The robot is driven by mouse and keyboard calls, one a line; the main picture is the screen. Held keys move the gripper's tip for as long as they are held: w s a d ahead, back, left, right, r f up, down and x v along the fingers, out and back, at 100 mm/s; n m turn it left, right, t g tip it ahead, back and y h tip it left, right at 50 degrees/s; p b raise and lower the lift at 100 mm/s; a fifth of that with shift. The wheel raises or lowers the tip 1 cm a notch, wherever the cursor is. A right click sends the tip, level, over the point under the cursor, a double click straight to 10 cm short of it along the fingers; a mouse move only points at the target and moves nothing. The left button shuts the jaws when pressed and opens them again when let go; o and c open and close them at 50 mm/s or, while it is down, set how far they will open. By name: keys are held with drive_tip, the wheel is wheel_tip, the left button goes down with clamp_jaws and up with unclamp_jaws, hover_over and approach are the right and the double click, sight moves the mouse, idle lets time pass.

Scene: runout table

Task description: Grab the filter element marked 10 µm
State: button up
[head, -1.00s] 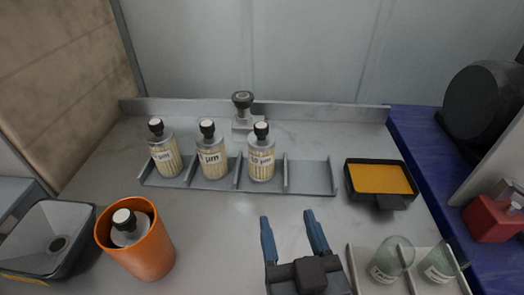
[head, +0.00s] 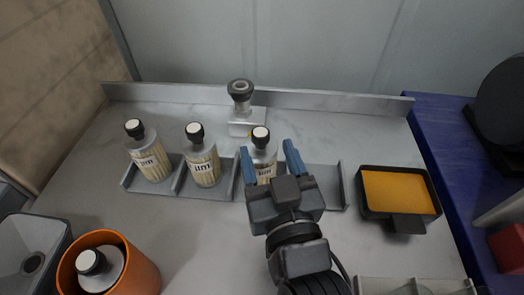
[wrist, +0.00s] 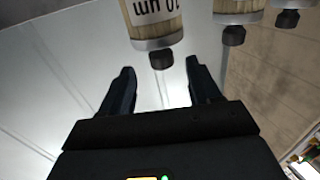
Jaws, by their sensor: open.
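Three pale, pleated filter elements with black knobs stand upright in a grey divided rack (head: 322,180). The rightmost filter element (head: 262,158) is partly hidden by my gripper; in the wrist view its upside-down label reads 10 µm (wrist: 152,20). My gripper (head: 268,148) is open, with its blue fingers on either side of this element in the head view. In the wrist view my gripper (wrist: 160,68) has the black knob between its fingertips, with gaps at both sides. The middle element (head: 203,165) and left element (head: 150,160) have labels ending in µm; their numbers are unclear.
An orange cup (head: 142,265) at the front left holds another black-knobbed element (head: 100,268). A black tray with an orange pad (head: 398,193) lies to the right. A clamp-like fitting (head: 241,105) stands behind the rack. The rack's rightmost bay is empty.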

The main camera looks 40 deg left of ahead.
sight(263, 144)
drive_tip(key=x, duration=0.2)
drive_tip(key=p+x, duration=0.1)
drive_tip(key=x, duration=0.3)
drive_tip(key=shift+w+a+f+p, duration=0.15)
drive_tip(key=shift+a+f+p, duration=0.1)
drive_tip(key=shift+a+p, duration=0.1)
drive_tip(key=shift+d, duration=0.1)
clamp_jaws()
